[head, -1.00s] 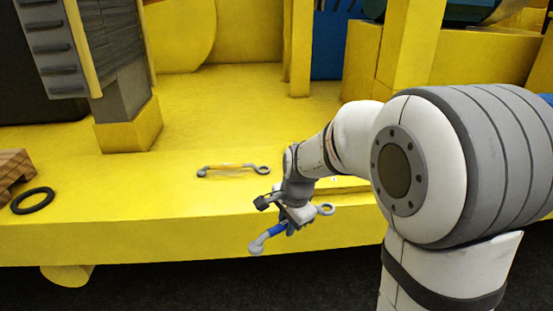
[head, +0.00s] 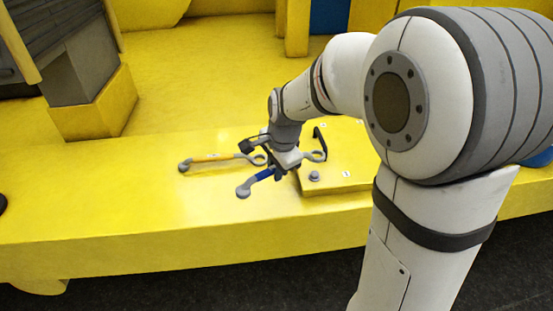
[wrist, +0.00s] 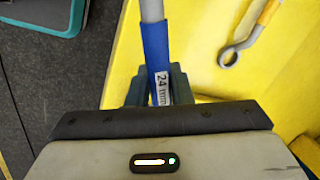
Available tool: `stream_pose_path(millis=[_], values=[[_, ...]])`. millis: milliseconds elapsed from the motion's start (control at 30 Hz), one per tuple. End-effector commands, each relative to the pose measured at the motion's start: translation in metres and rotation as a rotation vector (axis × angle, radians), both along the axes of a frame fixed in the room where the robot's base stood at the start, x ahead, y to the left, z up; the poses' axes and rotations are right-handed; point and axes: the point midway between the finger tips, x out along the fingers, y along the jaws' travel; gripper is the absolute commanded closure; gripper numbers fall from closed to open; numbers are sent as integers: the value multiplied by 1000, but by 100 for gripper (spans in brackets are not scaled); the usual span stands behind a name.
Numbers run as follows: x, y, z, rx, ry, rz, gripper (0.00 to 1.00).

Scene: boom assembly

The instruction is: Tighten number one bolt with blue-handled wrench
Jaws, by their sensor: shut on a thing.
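The blue-handled wrench (head: 263,175) is held in my gripper (head: 279,172), level above the yellow deck. Its grey open end (head: 243,191) points to the front left and its ring end (head: 315,156) to the right. In the wrist view the blue handle (wrist: 155,50) sits between the fingers (wrist: 153,88), with a white "24 mm" label. A raised yellow block (head: 345,180) stands to the right of the gripper. A grey bolt head (head: 315,176) shows on its left front part. Small number labels on the block are too small to read.
A yellow-handled wrench (head: 215,158) lies on the deck (head: 110,210) behind and left of my gripper. A black handle (head: 320,138) rises at the block's back left. A grey post (head: 85,75) in a yellow base stands at left. The deck's front left is clear.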

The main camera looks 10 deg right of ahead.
Motion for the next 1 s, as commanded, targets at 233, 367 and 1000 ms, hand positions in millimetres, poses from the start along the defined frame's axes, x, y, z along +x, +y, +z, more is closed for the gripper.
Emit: stream_pose_path(millis=[233, 367, 1000], values=[[0, -2, -14, 0, 0, -4, 100], [1, -2, -26, 1, -1, -5, 100], [1, -3, -48, 0, -1, -7, 100]])
